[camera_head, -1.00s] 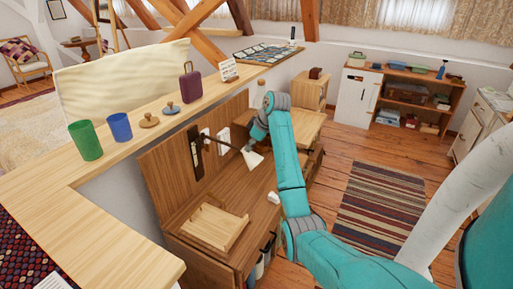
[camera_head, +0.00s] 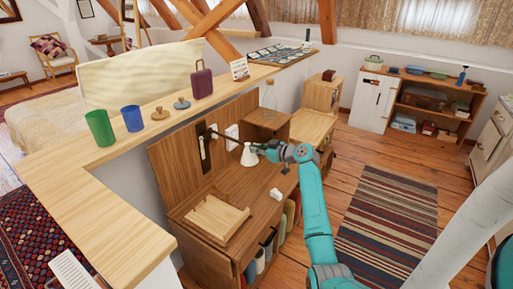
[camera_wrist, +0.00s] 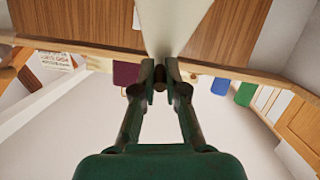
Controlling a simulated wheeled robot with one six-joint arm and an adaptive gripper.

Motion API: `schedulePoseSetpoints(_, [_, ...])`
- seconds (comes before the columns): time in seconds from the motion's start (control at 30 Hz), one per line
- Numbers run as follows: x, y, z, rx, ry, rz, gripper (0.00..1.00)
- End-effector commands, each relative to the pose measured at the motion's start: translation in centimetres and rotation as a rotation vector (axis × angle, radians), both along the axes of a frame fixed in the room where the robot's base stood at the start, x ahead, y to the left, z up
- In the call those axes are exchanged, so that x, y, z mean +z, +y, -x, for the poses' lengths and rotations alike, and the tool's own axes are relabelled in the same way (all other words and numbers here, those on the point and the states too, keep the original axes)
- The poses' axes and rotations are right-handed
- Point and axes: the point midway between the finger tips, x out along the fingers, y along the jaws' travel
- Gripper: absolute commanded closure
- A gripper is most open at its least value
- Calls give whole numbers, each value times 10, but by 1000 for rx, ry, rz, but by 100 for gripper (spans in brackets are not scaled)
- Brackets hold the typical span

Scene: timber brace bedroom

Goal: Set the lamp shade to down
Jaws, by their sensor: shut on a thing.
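The lamp has a dark arm (camera_head: 225,137) reaching out from a dark plate (camera_head: 204,150) on the wooden back panel. Its pale cone-shaped shade (camera_head: 249,158) hangs over the desk, narrow end up and wide end facing down. My gripper (camera_head: 258,148) reaches in from the right and is shut at the narrow upper end of the shade. In the wrist view, which appears upside down, the fingertips of my gripper (camera_wrist: 160,72) close at the narrow end of the pale shade (camera_wrist: 174,22). The exact contact is partly hidden by the fingers.
A wooden tray (camera_head: 205,222) lies on the desk left of the shade, and a small white object (camera_head: 276,194) sits at its front edge. The ledge above holds a green cup (camera_head: 100,128), a blue cup (camera_head: 132,118) and a purple case (camera_head: 202,82). Floor at right is open.

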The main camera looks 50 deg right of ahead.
Motion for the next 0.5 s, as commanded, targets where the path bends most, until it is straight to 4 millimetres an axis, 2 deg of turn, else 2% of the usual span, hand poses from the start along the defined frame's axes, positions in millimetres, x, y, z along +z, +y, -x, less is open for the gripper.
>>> schedulePoseSetpoints(0.2, [-3, 0, 0, -1, -87, -1, 100])
schedulePoseSetpoints(0.5, [-4, 0, 0, 0, -126, 1, 100])
